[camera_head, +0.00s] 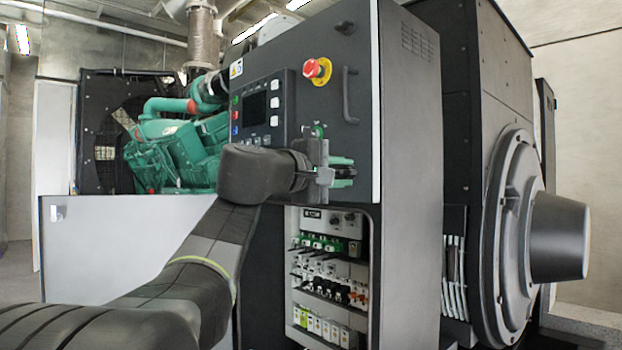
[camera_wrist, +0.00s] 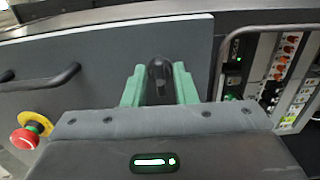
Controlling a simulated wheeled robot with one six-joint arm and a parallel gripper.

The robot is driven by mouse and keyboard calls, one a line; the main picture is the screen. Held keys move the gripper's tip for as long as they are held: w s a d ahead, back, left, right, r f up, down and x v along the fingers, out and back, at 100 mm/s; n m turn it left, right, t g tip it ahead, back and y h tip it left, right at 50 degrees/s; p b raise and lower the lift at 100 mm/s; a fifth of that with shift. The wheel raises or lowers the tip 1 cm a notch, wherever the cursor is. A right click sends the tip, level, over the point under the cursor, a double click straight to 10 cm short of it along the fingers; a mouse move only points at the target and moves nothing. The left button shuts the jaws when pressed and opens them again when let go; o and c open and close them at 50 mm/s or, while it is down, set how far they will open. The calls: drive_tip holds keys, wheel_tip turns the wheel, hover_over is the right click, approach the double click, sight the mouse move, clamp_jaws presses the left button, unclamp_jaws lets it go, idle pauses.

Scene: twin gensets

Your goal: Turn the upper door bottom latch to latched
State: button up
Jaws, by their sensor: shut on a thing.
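The upper door (camera_head: 345,100) is the grey panel with the screen and the red stop button. It also fills much of the wrist view (camera_wrist: 95,80), turned sideways. The bottom latch (camera_wrist: 160,72) is a small dark knob or lever near the door's lower edge. My gripper (camera_head: 343,172) is at the lower part of the door. In the wrist view its green fingers stand on both sides of the latch, shut on it. The latch's exact angle cannot be told. In the head view the gripper hides the latch.
A red and yellow stop button (camera_head: 318,71) and a dark door handle (camera_head: 350,95) stick out above my gripper. Below the door is an open bay with rows of breakers (camera_head: 328,270). A green engine (camera_head: 165,150) stands behind at left. A grey cone housing (camera_head: 560,237) juts out at right.

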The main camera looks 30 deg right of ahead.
idle(0.4)
drive_tip(key=o, duration=1)
drive_tip(key=v, duration=1.3)
drive_tip(key=shift+s+a, duration=0.1)
drive_tip(key=shift+a, duration=0.3)
drive_tip(key=shift+d, duration=0.2)
drive_tip(key=x, duration=1.3)
drive_tip(key=shift+d, duration=0.25)
